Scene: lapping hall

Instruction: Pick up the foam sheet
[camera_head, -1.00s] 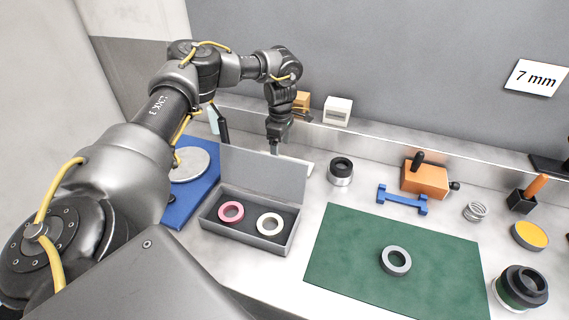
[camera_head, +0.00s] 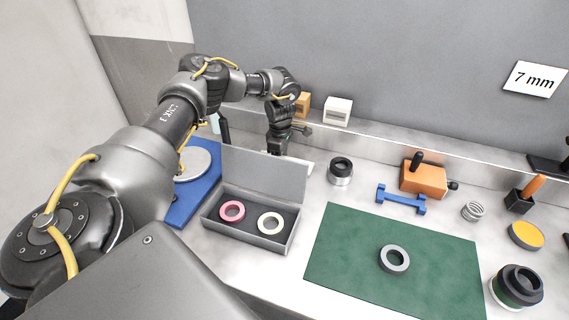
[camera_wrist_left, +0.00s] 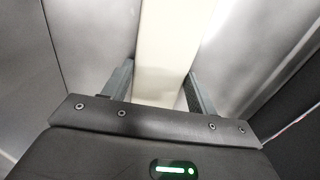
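The foam sheet, a pale flat piece (camera_head: 298,164), lies behind the raised lid of the grey box in the head view; the lid hides part of it. In the left wrist view a cream strip, which looks like the foam sheet (camera_wrist_left: 168,50), runs between the fingers. My left gripper (camera_head: 272,154) points down behind the lid, its fingertips partly hidden in the head view. In the wrist view its fingers (camera_wrist_left: 160,80) stand apart, one on each side of the strip; I see no clear grip on it. My right gripper is out of view.
The open grey box (camera_head: 292,237) holds a pink ring (camera_head: 222,212) and a cream ring (camera_head: 261,222). A blue board (camera_head: 181,211) with a round disc lies left. A green mat (camera_head: 335,270) bears a grey ring (camera_head: 384,263). A wall ledge runs close behind the gripper.

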